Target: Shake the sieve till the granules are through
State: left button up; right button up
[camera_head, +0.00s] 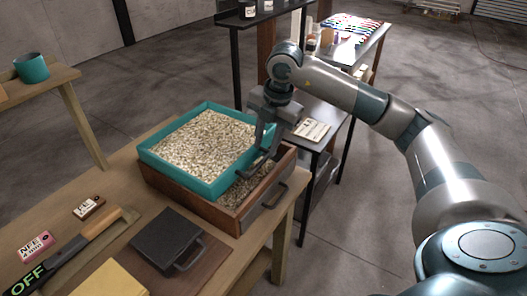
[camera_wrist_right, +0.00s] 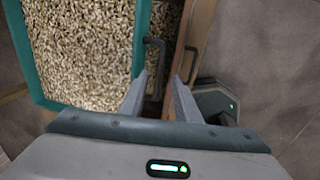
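The teal-framed sieve (camera_head: 190,188) holds a full layer of pale granules (camera_head: 205,140). It sits on a brown wooden box (camera_head: 215,213) and is shifted so that part of the box shows at the right. Granules (camera_head: 240,188) also lie in that uncovered part. My right gripper (camera_head: 267,145) is at the sieve's right side, by its dark handle. In the right wrist view, the fingers (camera_wrist_right: 160,78) are apart, with the sieve's handle (camera_wrist_right: 153,50) reaching into the gap between them. The fingers do not look closed on it. My left gripper is not in view.
The wooden bench (camera_head: 130,185) also bears a dark flat case (camera_head: 165,240), small labelled boxes (camera_head: 38,245) and a tool marked OFF (camera_head: 80,245). The box has its own handle (camera_head: 275,195). A dark shelf (camera_head: 315,110) stands behind my right arm.

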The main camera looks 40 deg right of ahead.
aim_at(263, 161)
jog(key=shift+w+a+f+p, duration=0.1)
jog(key=shift+w+f+p, duration=0.05)
jog(key=shift+f, duration=0.7)
jog(key=shift+w+f+p, duration=0.15)
jog(key=shift+f+p, duration=0.05)
jog(key=shift+f, duration=0.6)
jog(key=shift+w+a+f+p, duration=0.1)
jog(key=shift+w+f+p, duration=0.05)
jog(key=shift+f, duration=0.7)
grip_shut()
